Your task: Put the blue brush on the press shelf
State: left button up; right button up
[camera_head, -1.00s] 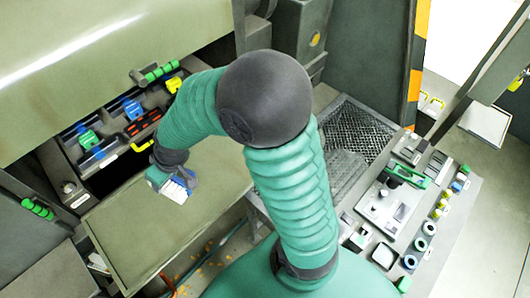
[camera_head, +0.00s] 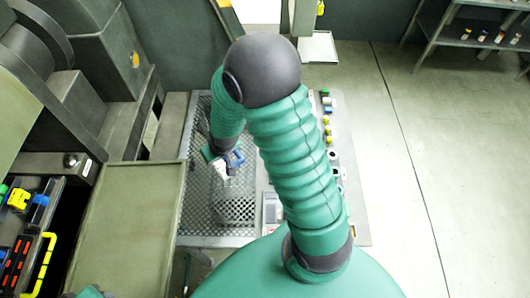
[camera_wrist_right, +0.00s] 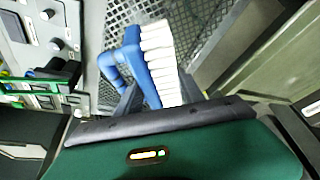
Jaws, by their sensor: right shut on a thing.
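The blue brush (camera_head: 238,157) with white bristles is held in my right gripper (camera_head: 225,163), above the mesh-topped table. In the right wrist view the brush (camera_wrist_right: 157,65) stands out beyond the dark fingers of my right gripper (camera_wrist_right: 155,95), which are partly hidden by its housing. A flat olive shelf (camera_head: 125,225), which looks like the press shelf, is to the left of the gripper in the head view, apart from the brush. My left gripper is not in view.
A wire mesh basket (camera_head: 234,206) stands on the mesh table (camera_head: 195,205) below the brush. A control panel (camera_wrist_right: 45,35) with knobs is beside it. Bins with coloured tools (camera_head: 15,245) lie left of the shelf. The shelf's top is clear.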

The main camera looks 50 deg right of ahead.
jog(key=s+d+f+m+h, duration=0.1)
jog(key=s+d+f+m, duration=0.1)
jog(key=s+d+f, duration=0.45)
jog(key=p, duration=0.1)
send_over(245, 177)
jog(key=s+a, duration=0.1)
jog(key=s, duration=0.1)
jog(key=shift+m, duration=0.3)
notch_tip(245, 177, down, 11)
jog(key=shift+w+r, duration=0.15)
jog(key=shift+f, duration=0.4)
jog(key=shift+d, duration=0.1)
jog(key=shift+f, duration=0.1)
jog(key=o, duration=1.4)
jog(key=shift+o, duration=0.3)
